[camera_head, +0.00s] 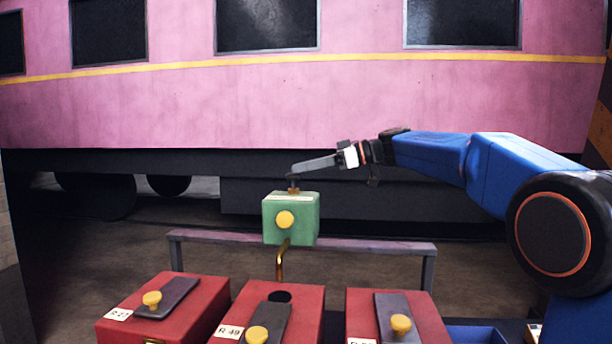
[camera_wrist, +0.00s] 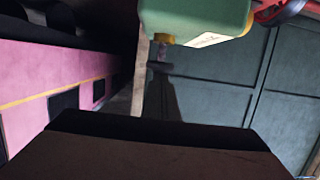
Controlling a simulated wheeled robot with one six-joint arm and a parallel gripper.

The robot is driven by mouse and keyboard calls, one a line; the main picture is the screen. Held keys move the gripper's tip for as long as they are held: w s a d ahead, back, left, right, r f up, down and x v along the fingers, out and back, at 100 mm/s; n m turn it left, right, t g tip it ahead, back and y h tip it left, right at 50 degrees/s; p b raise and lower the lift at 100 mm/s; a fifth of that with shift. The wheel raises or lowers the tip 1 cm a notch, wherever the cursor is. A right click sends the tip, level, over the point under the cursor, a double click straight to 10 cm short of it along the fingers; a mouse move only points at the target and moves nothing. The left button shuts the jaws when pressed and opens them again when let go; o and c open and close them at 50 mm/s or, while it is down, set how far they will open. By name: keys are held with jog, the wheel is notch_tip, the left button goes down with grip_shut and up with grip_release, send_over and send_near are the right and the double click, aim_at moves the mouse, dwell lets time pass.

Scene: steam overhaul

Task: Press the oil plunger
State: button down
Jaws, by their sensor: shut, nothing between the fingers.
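A green oiler box (camera_head: 290,219) with a yellow round knob (camera_head: 285,220) stands above a rail. A short plunger (camera_head: 293,184) with a dark cap sticks up from its top. A brass spout (camera_head: 281,262) bends down from it. My gripper (camera_head: 295,168) is shut and empty, its tips just over the plunger cap; I cannot tell whether they touch. In the wrist view the green box (camera_wrist: 195,17) is at the top, with the plunger (camera_wrist: 159,52) beside it.
Three red boxes with dark lids and yellow knobs stand in front: left (camera_head: 185,322), middle (camera_head: 302,323), right (camera_head: 430,322). The middle one has a dark hole (camera_head: 280,296) below the spout. A rail (camera_head: 370,243) runs behind them. A pink carriage (camera_head: 300,105) is behind.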

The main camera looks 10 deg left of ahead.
jog(key=shift+d+r, duration=0.15)
jog(key=shift+r, duration=0.8)
jog(key=v, duration=0.9)
jog(key=shift+d, duration=0.4)
jog(key=shift+d, duration=0.1)
